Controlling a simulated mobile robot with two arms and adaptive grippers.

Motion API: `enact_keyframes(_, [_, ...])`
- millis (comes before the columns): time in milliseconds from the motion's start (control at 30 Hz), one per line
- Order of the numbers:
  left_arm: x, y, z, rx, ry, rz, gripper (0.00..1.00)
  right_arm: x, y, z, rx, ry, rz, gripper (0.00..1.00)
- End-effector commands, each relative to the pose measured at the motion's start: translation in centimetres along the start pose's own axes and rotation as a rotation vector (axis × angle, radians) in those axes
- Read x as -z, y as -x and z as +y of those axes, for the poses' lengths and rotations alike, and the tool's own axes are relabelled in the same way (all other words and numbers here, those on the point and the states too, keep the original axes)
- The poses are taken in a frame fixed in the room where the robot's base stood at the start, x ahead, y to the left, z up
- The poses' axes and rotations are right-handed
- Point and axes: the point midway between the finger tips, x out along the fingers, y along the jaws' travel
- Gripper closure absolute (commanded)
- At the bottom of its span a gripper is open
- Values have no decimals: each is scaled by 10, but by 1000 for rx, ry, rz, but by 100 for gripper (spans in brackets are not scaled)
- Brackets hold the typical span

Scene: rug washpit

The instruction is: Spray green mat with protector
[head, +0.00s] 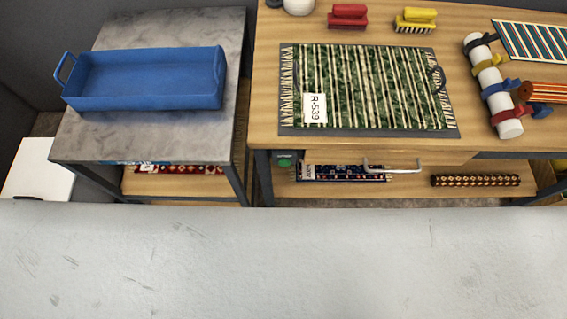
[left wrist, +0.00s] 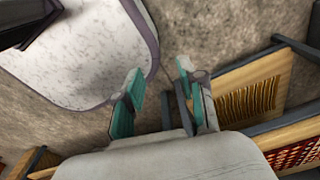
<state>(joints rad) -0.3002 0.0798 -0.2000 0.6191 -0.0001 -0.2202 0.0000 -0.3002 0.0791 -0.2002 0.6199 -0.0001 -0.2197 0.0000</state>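The green and cream striped mat (head: 365,90) lies flat on a dark board (head: 300,131) on the wooden table, with a white tag (head: 315,108) reading R-539 on its lower left. No bottle that I can identify as the protector shows in either view. My left gripper (left wrist: 158,88) shows in the left wrist view with its two teal-padded fingers apart and nothing between them. It hangs above a speckled floor, away from the mat. My right gripper is in neither view.
A blue tray (head: 145,85) stands on the grey-topped table (head: 105,145) at left. Red (head: 347,16) and yellow (head: 415,20) brushes lie behind the mat. A white roll with coloured straps (head: 492,85) lies at right. A drawer handle (head: 392,168) juts out below the mat.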

Motion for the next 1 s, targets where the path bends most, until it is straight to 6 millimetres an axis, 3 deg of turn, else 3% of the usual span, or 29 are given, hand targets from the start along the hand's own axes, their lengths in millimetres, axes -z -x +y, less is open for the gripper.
enact_keyframes(33, [0, 0, 0, 0, 0, 0, 67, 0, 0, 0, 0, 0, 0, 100])
enact_keyframes(233, [0, 0, 0, 0, 0, 0, 100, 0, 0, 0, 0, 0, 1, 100])
enact_keyframes(1000, [1, 0, 0, 0, 0, 2, 100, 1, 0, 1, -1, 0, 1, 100])
